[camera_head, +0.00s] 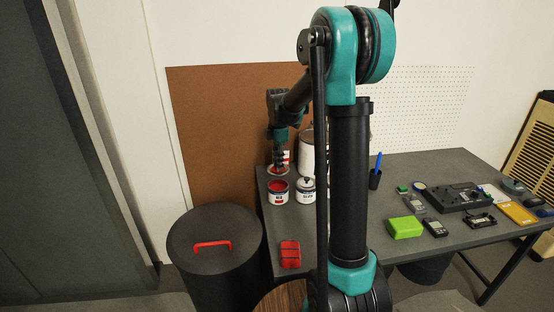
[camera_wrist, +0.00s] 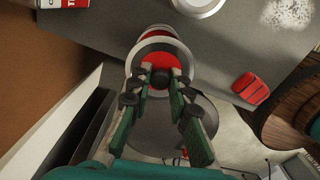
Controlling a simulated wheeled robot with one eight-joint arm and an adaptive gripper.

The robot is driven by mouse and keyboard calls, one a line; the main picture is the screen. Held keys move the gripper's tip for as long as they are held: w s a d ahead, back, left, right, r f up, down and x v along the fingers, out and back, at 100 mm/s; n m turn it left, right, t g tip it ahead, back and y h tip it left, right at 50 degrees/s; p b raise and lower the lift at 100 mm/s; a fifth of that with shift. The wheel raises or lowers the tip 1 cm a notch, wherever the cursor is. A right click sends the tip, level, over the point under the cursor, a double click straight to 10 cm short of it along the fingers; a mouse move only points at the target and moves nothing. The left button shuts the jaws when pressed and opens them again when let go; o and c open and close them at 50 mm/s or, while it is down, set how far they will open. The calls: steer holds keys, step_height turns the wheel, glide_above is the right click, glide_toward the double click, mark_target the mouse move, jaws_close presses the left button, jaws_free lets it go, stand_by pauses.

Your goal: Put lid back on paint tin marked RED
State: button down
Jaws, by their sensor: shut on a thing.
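The open paint tin (camera_head: 278,198) stands near the table's left end, with red paint showing inside; its label is too small to read surely. My gripper (camera_head: 278,164) is above this tin, pointing down. A round lid (camera_head: 277,171) with a pale rim and red on it is at the fingertips, just above the tin. In the wrist view the fingers of my gripper (camera_wrist: 161,78) close on the middle of the lid (camera_wrist: 160,52), and the tin (camera_wrist: 150,33) shows partly behind it. Lid and tin look apart, the lid slightly offset.
A second, lidded tin (camera_head: 306,192) stands close to the right. A taller tin (camera_head: 306,155) is behind, partly hidden by my arm. A red object (camera_head: 290,254) lies near the table's front edge. A black bin (camera_head: 215,262) with a red handle stands left of the table.

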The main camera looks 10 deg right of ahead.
steer(key=shift+f, duration=3.2)
steer(key=shift+f, duration=0.15)
steer(key=c, duration=0.9)
jaws_free()
steer(key=shift+o, duration=0.2)
steer(key=shift+r, duration=3.5)
jaws_close()
